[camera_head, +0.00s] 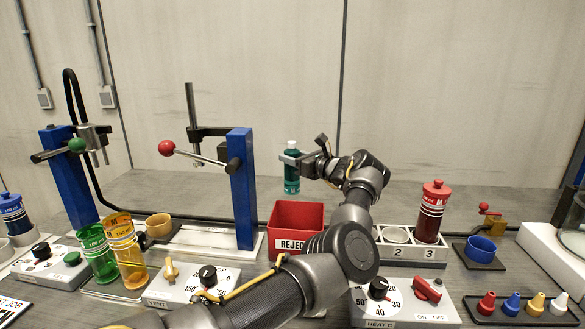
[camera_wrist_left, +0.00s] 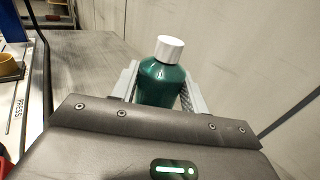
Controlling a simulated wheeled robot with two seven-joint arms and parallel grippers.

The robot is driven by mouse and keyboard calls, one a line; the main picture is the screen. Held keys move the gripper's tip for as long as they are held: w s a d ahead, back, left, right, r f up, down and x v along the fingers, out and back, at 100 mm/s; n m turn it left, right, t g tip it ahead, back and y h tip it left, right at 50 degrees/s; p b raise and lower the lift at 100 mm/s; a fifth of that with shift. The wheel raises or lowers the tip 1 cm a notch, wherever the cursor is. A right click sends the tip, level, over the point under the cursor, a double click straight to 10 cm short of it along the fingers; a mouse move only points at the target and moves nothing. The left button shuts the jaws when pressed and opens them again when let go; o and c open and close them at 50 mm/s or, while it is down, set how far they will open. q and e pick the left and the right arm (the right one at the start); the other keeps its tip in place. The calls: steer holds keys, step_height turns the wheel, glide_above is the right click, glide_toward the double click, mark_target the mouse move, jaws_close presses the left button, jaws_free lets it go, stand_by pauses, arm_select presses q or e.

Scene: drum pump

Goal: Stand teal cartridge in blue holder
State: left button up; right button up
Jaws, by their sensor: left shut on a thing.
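The teal cartridge (camera_head: 292,181) has a white cap and is upright in the head view, high up behind the red bin. My left gripper (camera_head: 293,160) is shut on it near its upper part. In the left wrist view the teal cartridge (camera_wrist_left: 160,84) sits between the two pale fingers of my left gripper (camera_wrist_left: 158,92), cap showing. The blue holder (camera_head: 481,250) is a small round cup on a dark square base at the right, well apart from the cartridge. It looks empty. My right gripper is not in view.
A red reject bin (camera_head: 296,216) stands below the cartridge. A white rack (camera_head: 395,252) with a dark red canister (camera_head: 431,211) stands between the bin and the holder. A blue press (camera_head: 242,190) is to the left. Colored nozzles on a tray (camera_head: 520,310) are at front right.

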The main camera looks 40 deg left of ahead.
mark_target(292, 168)
arm_select(q)
steer(key=shift+w+a+f, duration=0.1)
steer(key=shift+a+f, duration=0.1)
steer(key=shift+f, duration=0.75)
steer(key=shift+a+f, duration=0.15)
steer(key=shift+f, duration=0.8)
steer(key=shift+f, duration=0.15)
steer(key=o, duration=1.1)
